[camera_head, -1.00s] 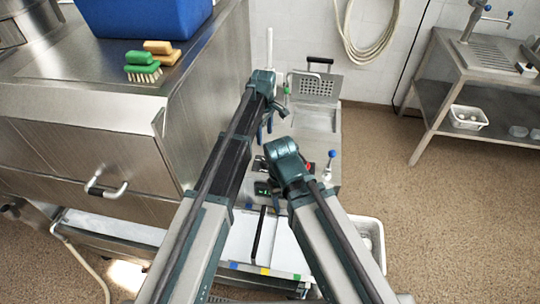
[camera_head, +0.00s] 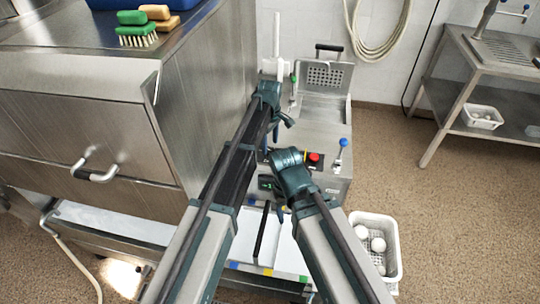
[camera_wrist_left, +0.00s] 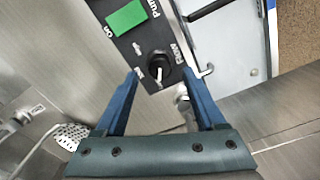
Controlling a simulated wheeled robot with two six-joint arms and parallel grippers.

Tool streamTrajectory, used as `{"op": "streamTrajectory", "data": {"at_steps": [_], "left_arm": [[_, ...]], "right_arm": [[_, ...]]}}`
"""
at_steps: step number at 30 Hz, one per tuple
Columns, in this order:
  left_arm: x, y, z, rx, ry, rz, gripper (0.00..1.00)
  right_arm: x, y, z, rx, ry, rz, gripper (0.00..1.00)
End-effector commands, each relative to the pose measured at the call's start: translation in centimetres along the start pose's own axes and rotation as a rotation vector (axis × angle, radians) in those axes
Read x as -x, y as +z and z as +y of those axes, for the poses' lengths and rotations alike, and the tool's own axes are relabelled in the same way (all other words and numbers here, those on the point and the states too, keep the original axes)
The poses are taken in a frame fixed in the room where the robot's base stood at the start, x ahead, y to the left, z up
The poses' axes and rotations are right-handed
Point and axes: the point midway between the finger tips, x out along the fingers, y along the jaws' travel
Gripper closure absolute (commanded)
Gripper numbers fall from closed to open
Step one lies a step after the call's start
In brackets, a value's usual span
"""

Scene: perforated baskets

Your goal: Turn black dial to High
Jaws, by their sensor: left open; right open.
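The black dial (camera_wrist_left: 158,65) with a white pointer mark sits on a dark control panel (camera_wrist_left: 126,44) in the left wrist view. A label that seems to read "Flow" is beside it. My left gripper (camera_wrist_left: 160,73) is open, its two blue fingers on either side of the dial in the picture; I cannot tell whether they touch it. In the head view, my left gripper (camera_head: 272,132) points down at the steel machine (camera_head: 325,112), and the dial is hidden there. My right gripper (camera_head: 283,209) is lower, mostly hidden by its own arm, near the machine's front.
A green block (camera_wrist_left: 126,17) is on the same panel, near "Pump" lettering. A red button (camera_head: 314,157) and a blue-knobbed lever (camera_head: 342,143) are on the machine. A steel cabinet (camera_head: 80,130) stands left.

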Motion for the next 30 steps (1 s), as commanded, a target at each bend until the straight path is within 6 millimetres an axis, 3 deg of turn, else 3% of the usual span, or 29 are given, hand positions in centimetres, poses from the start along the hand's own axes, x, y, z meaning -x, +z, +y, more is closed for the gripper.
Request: {"op": "streamTrajectory", "data": {"at_steps": [1,6,17,27,29,30], "left_arm": [[-1.4,0.0,0.0,0.000,0.000,0.000,0.28],[-2.8,0.0,0.0,0.000,0.000,0.000,0.28],[-2.9,0.0,0.0,0.000,0.000,0.000,0.28],[-2.9,0.0,0.0,0.000,0.000,0.000,0.90],[-2.9,0.0,0.0,0.000,0.000,0.000,1.00],[-2.9,0.0,0.0,0.000,0.000,0.000,1.00]], "right_arm": [[-1.4,-0.1,-0.1,0.000,0.000,0.000,0.39],[-2.8,-0.2,-0.3,0.000,0.000,0.000,0.39],[-2.9,-0.2,-0.3,0.000,0.000,0.000,0.39],[-2.9,-0.2,-0.3,0.000,0.000,0.000,0.39],[-2.9,-0.2,-0.3,0.000,0.000,0.000,0.39],[-2.9,-0.2,-0.3,0.000,0.000,0.000,0.39]]}}
